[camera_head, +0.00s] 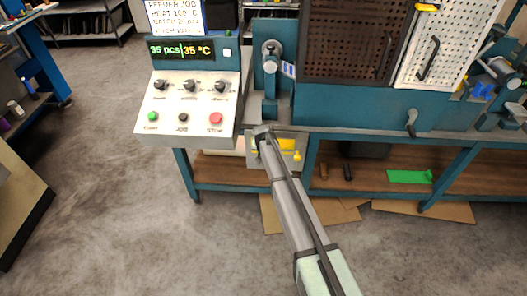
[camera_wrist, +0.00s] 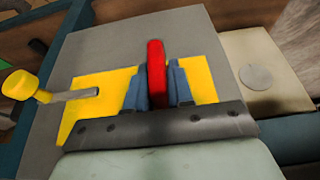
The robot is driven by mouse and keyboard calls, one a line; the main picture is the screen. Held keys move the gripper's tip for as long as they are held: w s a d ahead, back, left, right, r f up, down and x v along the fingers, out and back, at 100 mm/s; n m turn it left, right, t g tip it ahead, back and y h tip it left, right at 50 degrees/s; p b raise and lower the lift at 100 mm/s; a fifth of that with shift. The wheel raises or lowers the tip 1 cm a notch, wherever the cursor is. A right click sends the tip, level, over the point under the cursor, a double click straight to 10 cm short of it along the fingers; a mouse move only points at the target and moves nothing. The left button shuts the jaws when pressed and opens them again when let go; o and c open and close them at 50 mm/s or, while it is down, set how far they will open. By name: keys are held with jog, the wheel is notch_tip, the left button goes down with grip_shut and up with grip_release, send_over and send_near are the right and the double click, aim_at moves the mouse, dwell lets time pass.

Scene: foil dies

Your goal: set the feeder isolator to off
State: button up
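The feeder isolator is a grey plate with a yellow panel (camera_head: 287,144) below the blue bench's front edge, right of the control box. In the wrist view its red handle (camera_wrist: 156,68) stands up over the yellow panel (camera_wrist: 208,88). My gripper (camera_wrist: 156,84) has its two blue-grey fingers on either side of the red handle, flush against it, so it looks shut on it. In the head view my gripper (camera_head: 263,136) is at the left part of the isolator and hides the handle. Any on or off marking is not readable.
A yellow knob on a metal stem (camera_wrist: 22,86) sticks out left of the panel in the wrist view. The control box (camera_head: 190,108) with knobs and coloured buttons stands up and to the left. A shelf (camera_head: 232,172) lies below; the floor in front is open.

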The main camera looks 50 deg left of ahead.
grip_shut()
jog(key=shift+s+a+t+h, duration=0.1)
jog(key=shift+s+t+h, duration=0.05)
jog(key=shift+t+h, duration=0.15)
jog(key=shift+n+t+h, duration=0.3)
jog(key=shift+t+h, duration=0.4)
jog(key=o, duration=0.5)
grip_release()
jog(key=shift+o, duration=0.2)
